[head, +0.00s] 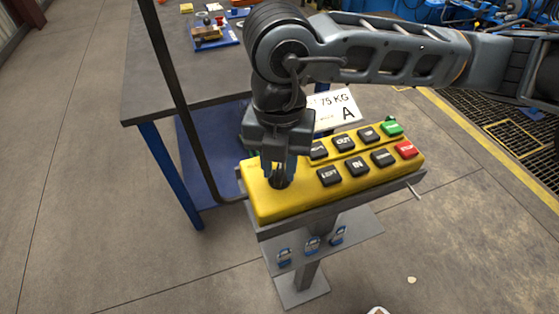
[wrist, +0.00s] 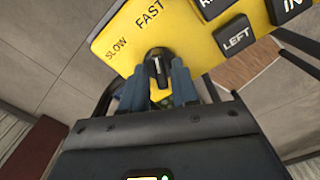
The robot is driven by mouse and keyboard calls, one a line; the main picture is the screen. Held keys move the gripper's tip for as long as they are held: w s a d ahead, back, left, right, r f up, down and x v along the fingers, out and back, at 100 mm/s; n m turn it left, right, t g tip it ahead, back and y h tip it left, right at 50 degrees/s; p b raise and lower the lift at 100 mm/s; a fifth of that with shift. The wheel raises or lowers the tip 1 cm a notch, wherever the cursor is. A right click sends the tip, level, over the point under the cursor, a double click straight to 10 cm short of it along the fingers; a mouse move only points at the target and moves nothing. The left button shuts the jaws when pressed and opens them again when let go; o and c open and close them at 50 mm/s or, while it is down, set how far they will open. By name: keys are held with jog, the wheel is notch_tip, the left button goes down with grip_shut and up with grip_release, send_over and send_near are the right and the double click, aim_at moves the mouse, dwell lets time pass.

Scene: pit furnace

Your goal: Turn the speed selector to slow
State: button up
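The speed selector (wrist: 158,68) is a black knob with a pale mark, at the left end of the yellow control box (head: 262,204). In the wrist view the words SLOW (wrist: 117,48) and FAST (wrist: 150,14) are printed on the box beyond it. The pale mark points roughly toward FAST. My gripper (wrist: 158,86) points down at the selector, with one blue finger on each side of it. The fingers are apart, with yellow showing between them; firm contact is not clear. In the head view my gripper (head: 279,172) hides most of the selector.
Several black buttons, a green button (head: 391,128) and a red button (head: 405,149) sit to the right on the box. A dark post (head: 190,100) stands close on the left, before a blue-legged table (head: 150,75). A white sign (head: 336,110) is behind.

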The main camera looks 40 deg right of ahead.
grip_shut()
jog(key=shift+f+b, duration=0.1)
jog(key=shift+b, duration=0.4)
jog(key=shift+f+n+b, duration=0.15)
jog(key=shift+n+b, duration=0.55)
jog(key=shift+b, duration=0.15)
jog(key=n+b, duration=0.2)
jog(key=b, duration=0.2)
jog(key=shift+f, duration=0.2)
jog(key=n+b, duration=0.4)
jog(key=b, duration=0.3)
jog(key=shift+n+b, duration=0.3)
jog(key=shift+n, duration=0.1)
jog(key=n+b, duration=0.1)
jog(key=b, duration=0.1)
jog(key=n+b, duration=0.2)
jog(key=shift+r+n+b, duration=0.3)
jog(key=shift+r, duration=0.2)
jog(key=shift+o, duration=1.2)
grip_release()
